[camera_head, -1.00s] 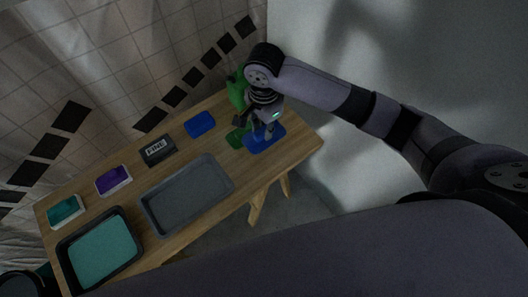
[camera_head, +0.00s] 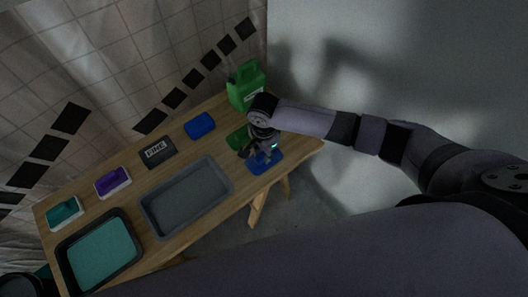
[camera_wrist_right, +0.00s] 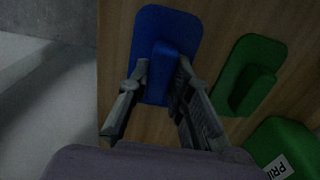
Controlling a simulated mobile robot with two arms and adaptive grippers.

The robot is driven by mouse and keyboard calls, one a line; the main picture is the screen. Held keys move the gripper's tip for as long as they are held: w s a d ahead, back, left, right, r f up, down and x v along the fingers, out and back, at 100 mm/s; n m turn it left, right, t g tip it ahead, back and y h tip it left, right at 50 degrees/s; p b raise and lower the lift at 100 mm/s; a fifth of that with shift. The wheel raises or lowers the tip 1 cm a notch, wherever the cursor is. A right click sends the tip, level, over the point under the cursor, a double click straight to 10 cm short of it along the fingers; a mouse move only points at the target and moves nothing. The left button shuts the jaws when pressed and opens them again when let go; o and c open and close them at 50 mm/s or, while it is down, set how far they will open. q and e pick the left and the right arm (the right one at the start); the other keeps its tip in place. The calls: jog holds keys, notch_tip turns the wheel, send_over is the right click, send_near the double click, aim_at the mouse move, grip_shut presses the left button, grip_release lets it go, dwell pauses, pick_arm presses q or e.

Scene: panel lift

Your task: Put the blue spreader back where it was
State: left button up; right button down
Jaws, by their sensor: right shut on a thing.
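The blue spreader (camera_head: 267,163), a flat blue plate with a raised handle, is at the right end of the wooden table, close to the front edge. It also shows in the right wrist view (camera_wrist_right: 181,22). My right gripper (camera_head: 257,153) is over it, with its fingers (camera_wrist_right: 160,78) shut on the raised handle. I cannot tell whether the plate touches the table. A green spreader (camera_wrist_right: 248,75) lies beside it, apart, and shows partly behind my gripper in the head view (camera_head: 236,137). My left gripper is not in view.
A green jug (camera_head: 246,88) stands at the back right corner. A blue block (camera_head: 200,125), a black "FINE" block (camera_head: 158,151), and purple (camera_head: 112,181) and teal (camera_head: 65,213) pieces line the back. A grey tray (camera_head: 147,216) and a teal-filled tray (camera_head: 68,272) lie in front.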

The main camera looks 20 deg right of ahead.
jog(key=c, duration=1.4)
grip_release()
jog(key=shift+f, duration=0.1)
jog(key=shift+c, duration=0.2)
notch_tip(320, 180, up, 12)
